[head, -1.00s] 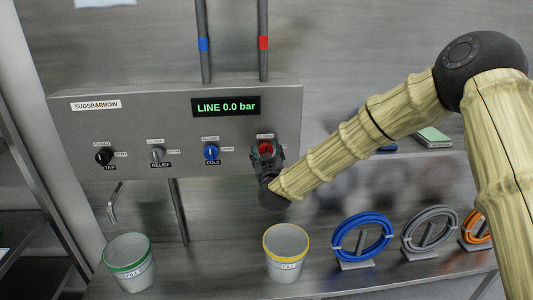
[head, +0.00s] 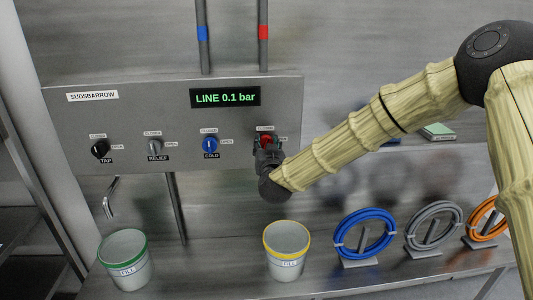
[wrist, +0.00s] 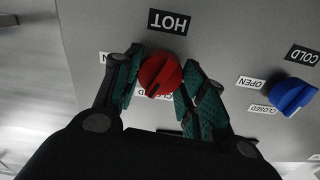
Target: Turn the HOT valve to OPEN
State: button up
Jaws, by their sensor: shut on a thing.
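The red HOT valve knob (head: 266,140) is at the right end of the grey panel, under the pipe with the red band. In the wrist view the red knob (wrist: 160,74) sits between my gripper's two green-padded fingers, below the upside-down HOT label (wrist: 169,22). My gripper (wrist: 158,85) is shut on the knob. The knob's dark pointer mark is tilted in the wrist view. The OPEN and CLOSED labels beside it are partly covered by the fingers. In the head view my gripper (head: 267,155) hides much of the knob. The display (head: 225,98) reads LINE 0.1 bar.
The blue COLD knob (head: 210,145) is just left of my gripper, with the RELIEF knob (head: 154,147) and TAP knob (head: 100,148) farther left. Below stand a green-rimmed bucket (head: 125,262) and a yellow-rimmed bucket (head: 286,253). Coiled blue hose (head: 340,240) is at right.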

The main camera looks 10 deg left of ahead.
jog(key=shift+w+d+f+m+b, duration=0.1)
jog(key=shift+m+b, duration=2.85)
jog(key=shift+m, duration=0.4)
jog(key=shift+d+m+b, duration=0.1)
jog(key=shift+m+b, duration=2.8)
jog(key=shift+m, duration=0.45)
jog(key=o, duration=1)
jog(key=shift+o, duration=0.2)
jog(key=v, duration=1.2)
